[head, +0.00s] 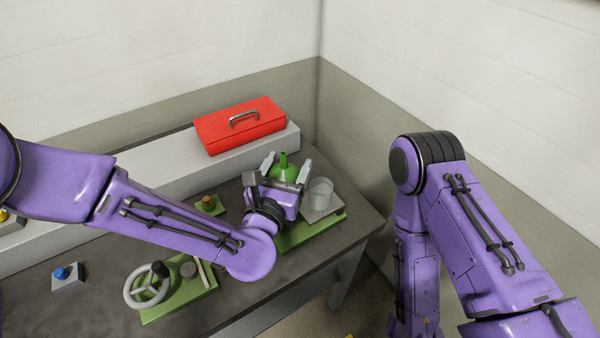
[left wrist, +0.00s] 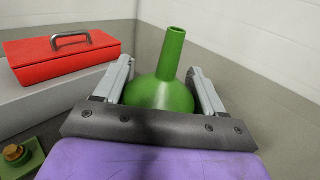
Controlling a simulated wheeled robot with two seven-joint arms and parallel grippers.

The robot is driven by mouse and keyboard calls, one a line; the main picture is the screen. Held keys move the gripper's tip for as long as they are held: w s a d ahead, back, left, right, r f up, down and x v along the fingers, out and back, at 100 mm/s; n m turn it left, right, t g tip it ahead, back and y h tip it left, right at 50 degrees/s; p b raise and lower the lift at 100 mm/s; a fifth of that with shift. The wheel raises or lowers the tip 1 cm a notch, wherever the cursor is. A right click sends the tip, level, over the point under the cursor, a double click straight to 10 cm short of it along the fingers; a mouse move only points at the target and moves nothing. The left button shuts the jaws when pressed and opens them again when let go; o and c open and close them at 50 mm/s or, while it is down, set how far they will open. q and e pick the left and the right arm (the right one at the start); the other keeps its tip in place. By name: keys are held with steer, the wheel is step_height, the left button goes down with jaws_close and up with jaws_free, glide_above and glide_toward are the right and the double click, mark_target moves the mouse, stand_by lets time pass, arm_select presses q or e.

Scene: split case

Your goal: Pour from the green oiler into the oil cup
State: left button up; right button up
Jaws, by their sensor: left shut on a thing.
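The green oiler (head: 284,172) is a rounded can with a narrow spout, and it looks upright. My left gripper (head: 287,170) has a finger on each side of it and is shut on it. In the left wrist view the oiler (left wrist: 164,92) stands between the two fingers (left wrist: 164,88), spout up. The oil cup (head: 320,190) is a clear cup on a grey block with a green base, just right of the gripper. Its contents cannot be made out. The oiler's underside is hidden. My right arm shows at the right, but its gripper is out of view.
A red toolbox (head: 240,126) sits on a grey ledge (head: 160,172) behind. A handwheel (head: 147,286) on a green base, a blue button box (head: 67,275) and a yellow-topped green block (head: 210,205) are on the dark bench. The bench's right edge is close to the cup.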

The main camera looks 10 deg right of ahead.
arm_select(q)
steer(key=w+d+r+m+g+h, duration=0.1)
steer(key=d+m+g+h, duration=0.55)
steer(key=d, duration=0.65)
steer(key=s+f+m+g+h, duration=0.2)
steer(key=s+f+m+g, duration=0.65)
steer(key=s+g, duration=0.35)
steer(key=w+a+r+m+g+y, duration=0.1)
steer(key=w+a+m+g, duration=0.1)
steer(key=a+g, duration=0.3)
steer(key=shift+w+a+r+m, duration=0.2)
steer(key=shift+w+r+m, duration=0.1)
steer(key=shift+w, duration=0.15)
steer(key=shift+d+g, duration=0.1)
steer(key=shift+g, duration=0.15)
steer(key=shift+w+d+r+n+h, duration=0.1)
steer(key=shift+w+r+n+h, duration=0.4)
steer(key=shift+n, duration=1.1)
steer(key=shift+w+d+r+n+h, duration=0.1)
steer(key=shift+w+r+n+h, duration=0.15)
steer(key=shift+w+r+n, duration=0.9)
steer(key=shift+s+d+r+n+h, duration=0.15)
steer(key=shift+n+h, duration=0.25)
steer(key=shift+n, duration=1.65)
